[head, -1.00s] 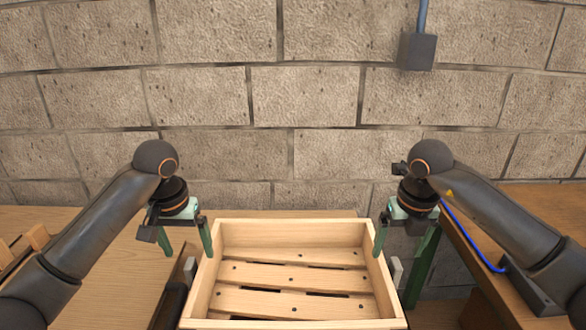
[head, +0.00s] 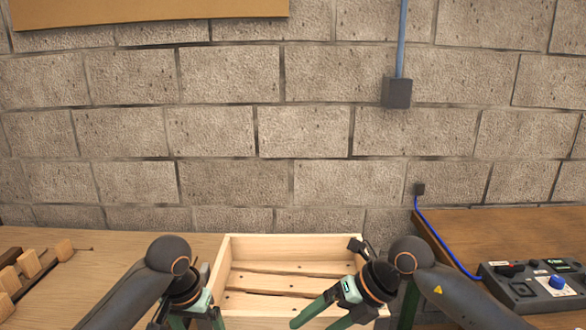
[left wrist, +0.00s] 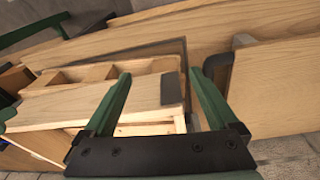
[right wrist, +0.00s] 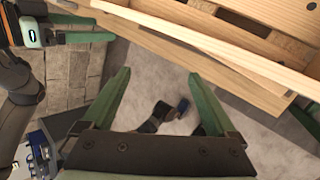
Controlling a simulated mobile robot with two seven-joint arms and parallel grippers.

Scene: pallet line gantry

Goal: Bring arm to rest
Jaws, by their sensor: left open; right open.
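A pale wooden crate (head: 290,243) with a slatted floor stands in the lower middle of the head view, and its bare slats show no load. My left gripper (head: 196,322) is at the crate's left side, its fingertips partly cut off by the lower edge. In the left wrist view my left gripper (left wrist: 159,75) is open and empty, with crate wood beyond the fingers. My right gripper (head: 318,322) points left in front of the crate's right part. In the right wrist view my right gripper (right wrist: 159,74) is open and empty below the crate's side (right wrist: 215,45).
A wooden table with small wooden blocks (head: 28,262) is at left. A bench (head: 510,230) at right carries a control box (head: 535,285) with a blue button and a blue cable. A block wall (head: 290,130) stands behind. The right wrist view shows grey floor (right wrist: 150,80).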

